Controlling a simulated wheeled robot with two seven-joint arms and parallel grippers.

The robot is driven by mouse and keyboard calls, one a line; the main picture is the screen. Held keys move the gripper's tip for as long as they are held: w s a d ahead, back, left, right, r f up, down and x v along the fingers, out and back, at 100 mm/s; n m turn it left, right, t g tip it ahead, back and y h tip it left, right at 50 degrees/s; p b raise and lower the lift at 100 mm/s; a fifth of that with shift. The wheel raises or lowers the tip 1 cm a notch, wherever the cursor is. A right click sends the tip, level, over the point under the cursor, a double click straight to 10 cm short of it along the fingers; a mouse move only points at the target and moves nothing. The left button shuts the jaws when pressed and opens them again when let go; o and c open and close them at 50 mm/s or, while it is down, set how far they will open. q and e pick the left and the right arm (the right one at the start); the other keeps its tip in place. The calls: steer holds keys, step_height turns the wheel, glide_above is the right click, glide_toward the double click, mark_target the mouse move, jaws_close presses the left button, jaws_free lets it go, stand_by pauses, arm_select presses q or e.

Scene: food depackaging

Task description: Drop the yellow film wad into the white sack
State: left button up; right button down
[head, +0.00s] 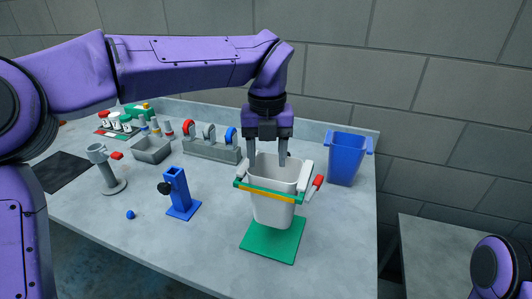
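The white sack (272,210) stands upright, mouth up, above a green base plate (272,248), with a green and yellow band across its front. My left gripper (268,163) points straight down at the mouth of the sack. Its two fingers are apart, and I see nothing between them. The fingertips are at or just behind the front rim level; how deep they are I cannot tell. I cannot make out the yellow film wad; the inside of the sack is largely hidden. My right gripper is out of view.
A red-handled clamp (317,184) sits at the sack's right side. A blue bin (346,158) stands behind right. A blue stand (179,192), a grey post (108,170), a grey tray (153,150) and a rack (210,147) are left. A blue ball (130,214) lies front left.

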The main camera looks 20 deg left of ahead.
arm_select(q)
step_height(320, 180, up, 10)
steer(key=shift+r, duration=0.25)
stand_by(0.5)
